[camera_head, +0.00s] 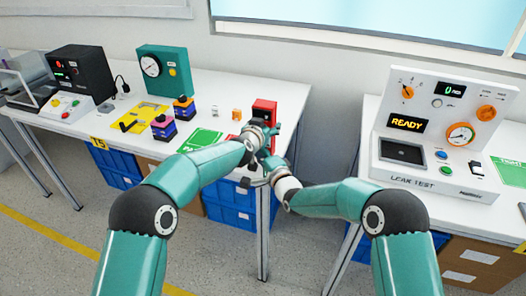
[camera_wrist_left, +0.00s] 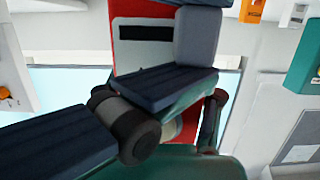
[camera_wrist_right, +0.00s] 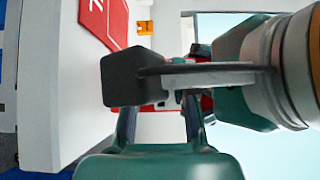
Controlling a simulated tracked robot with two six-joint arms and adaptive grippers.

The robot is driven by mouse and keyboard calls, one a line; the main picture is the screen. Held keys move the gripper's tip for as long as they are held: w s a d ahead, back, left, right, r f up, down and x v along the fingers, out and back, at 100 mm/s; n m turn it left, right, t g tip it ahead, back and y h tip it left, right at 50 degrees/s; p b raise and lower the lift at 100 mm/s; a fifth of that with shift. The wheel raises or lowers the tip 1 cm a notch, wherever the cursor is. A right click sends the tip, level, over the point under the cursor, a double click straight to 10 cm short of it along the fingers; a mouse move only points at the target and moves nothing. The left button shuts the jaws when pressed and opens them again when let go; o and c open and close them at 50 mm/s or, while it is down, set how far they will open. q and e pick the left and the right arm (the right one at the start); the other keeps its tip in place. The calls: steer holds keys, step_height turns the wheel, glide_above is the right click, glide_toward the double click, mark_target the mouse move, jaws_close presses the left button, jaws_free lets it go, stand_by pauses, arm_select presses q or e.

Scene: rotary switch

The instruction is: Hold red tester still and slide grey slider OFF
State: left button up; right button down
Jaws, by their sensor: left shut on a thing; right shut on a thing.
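The red tester (camera_head: 264,108) stands upright at the right front end of the left table. My left gripper (camera_head: 268,131) is shut on the tester. My right gripper (camera_head: 262,172) is below and in front of it, at the table's front edge, and is shut. In the right wrist view a dark fingertip (camera_wrist_right: 122,78) covers much of the contact, with red parts (camera_wrist_right: 206,102) behind. The grey slider is hidden between the grippers, so its position cannot be told.
A leak test station (camera_head: 440,135) stands on the right table, across a gap. A red mat (camera_wrist_right: 103,20) is close by.

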steer(key=c, duration=1.2)
jaws_free()
steer(key=shift+f, duration=0.25)
arm_select(q)
steer(key=shift+s+d, duration=0.1)
steer(key=shift+d, duration=0.2)
arm_select(e)
steer(key=shift+r, duration=0.1)
steer(key=shift+s, duration=0.1)
arm_select(q)
steer(key=shift+a, duration=0.15)
arm_select(e)
steer(key=v, duration=1.1)
steer(key=shift+s+d, duration=0.3)
arm_select(q)
steer(key=o, duration=1.5)
steer(key=shift+o, duration=0.2)
